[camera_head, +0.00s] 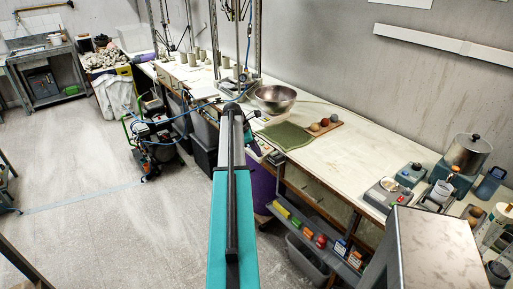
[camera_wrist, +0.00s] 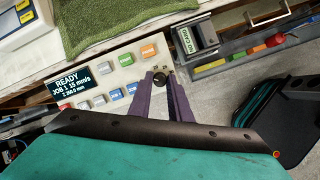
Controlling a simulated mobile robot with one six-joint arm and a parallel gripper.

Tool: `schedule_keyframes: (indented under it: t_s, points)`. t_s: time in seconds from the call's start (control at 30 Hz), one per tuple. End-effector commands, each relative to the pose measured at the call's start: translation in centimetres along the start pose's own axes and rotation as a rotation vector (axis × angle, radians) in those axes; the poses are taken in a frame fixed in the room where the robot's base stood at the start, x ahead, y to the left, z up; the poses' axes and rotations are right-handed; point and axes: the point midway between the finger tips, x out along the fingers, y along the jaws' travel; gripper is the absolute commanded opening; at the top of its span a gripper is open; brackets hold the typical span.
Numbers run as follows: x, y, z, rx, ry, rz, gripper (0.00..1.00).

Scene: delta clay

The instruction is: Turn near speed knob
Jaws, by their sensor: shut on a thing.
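The speed knob (camera_wrist: 159,79) is a small dark round knob at the right edge of a white control panel (camera_wrist: 122,66) in the wrist view. My gripper (camera_wrist: 164,80) has two purple fingers reaching to the panel, one on each side of the knob, and is shut on it. Which way the knob points is too small to tell. In the head view my arm hides the fingers and knob.
A green mat (camera_head: 284,136) lies on the long white bench (camera_head: 345,128) near a steel bowl (camera_head: 275,98) and a board with coloured balls (camera_head: 325,125). Below the bench, a shelf holds coloured blocks (camera_head: 307,233). Open floor (camera_head: 100,180) lies to the left.

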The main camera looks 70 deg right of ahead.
Motion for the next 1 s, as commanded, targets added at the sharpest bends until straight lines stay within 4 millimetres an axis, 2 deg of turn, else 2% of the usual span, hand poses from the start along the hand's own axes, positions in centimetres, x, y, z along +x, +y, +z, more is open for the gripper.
schedule_keyframes:
  t_s: [0.3,0.5,1.0]
  points:
    - [-0.19,-0.2,0.02,-0.28,0.002,0.046,0.0]
    - [-0.1,-0.23,0.01,-0.408,0.002,0.066,0.0]
    - [0.03,-0.24,-0.03,-0.504,0.002,0.081,0.0]
